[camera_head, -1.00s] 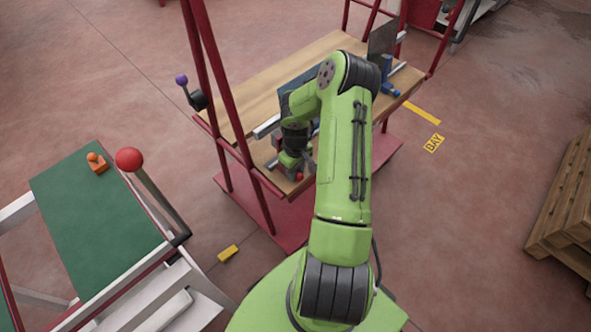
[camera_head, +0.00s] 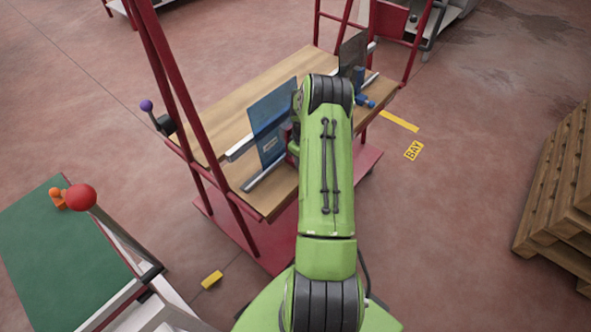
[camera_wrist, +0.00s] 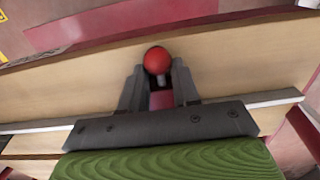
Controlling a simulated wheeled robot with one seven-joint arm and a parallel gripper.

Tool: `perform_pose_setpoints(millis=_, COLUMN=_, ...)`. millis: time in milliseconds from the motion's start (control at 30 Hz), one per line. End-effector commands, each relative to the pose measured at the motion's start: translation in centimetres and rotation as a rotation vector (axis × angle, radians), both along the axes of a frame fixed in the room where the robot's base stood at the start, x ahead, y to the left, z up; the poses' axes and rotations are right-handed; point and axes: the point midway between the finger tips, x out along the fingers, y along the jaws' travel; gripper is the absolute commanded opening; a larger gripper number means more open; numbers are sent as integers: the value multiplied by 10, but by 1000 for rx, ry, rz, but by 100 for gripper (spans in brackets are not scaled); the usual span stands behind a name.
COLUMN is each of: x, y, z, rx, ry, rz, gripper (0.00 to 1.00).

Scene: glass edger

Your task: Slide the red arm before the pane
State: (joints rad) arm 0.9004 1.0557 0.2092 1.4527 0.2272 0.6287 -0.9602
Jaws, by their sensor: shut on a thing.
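In the wrist view, my gripper (camera_wrist: 159,88) is shut around a dark red piece (camera_wrist: 161,100), with a red ball knob (camera_wrist: 157,60) just past the fingertips. The knob and the piece look like the red arm's handle. In the head view my green arm covers the gripper and the knob. A small red part (camera_head: 286,133) shows at the arm's left edge, in front of the blue pane (camera_head: 270,112). The pane stands upright between rails on the wooden bench, its right side partly hidden by my arm.
Metal rails (camera_head: 265,177) run along the bench (camera_head: 225,110). A grey panel (camera_head: 353,52) and a blue clamp (camera_head: 368,102) stand at its far right. Red frame posts (camera_head: 172,75) rise at the left. A green-topped table (camera_head: 55,255) is at lower left, pallets (camera_head: 562,190) at right.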

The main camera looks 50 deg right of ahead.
Motion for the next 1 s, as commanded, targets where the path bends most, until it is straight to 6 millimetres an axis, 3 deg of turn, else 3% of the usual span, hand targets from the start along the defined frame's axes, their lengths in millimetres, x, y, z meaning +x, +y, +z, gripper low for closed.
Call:
perform_pose_setpoints(millis=567, x=0, y=-9, z=-1, rx=2, ry=0, rz=-1, gripper=0)
perform_pose_setpoints(millis=600, x=0, y=-9, z=-1, rx=2, ry=1, rz=-1, gripper=37)
perform_pose_setpoints(millis=700, x=0, y=-9, z=-1, rx=2, ry=0, rz=-1, gripper=52)
perform_pose_setpoints(millis=733, x=0, y=-9, z=-1, rx=2, ry=0, rz=-1, gripper=56)
perform_pose_setpoints(millis=1000, x=0, y=-9, z=0, rx=2, ry=0, rz=0, gripper=56)
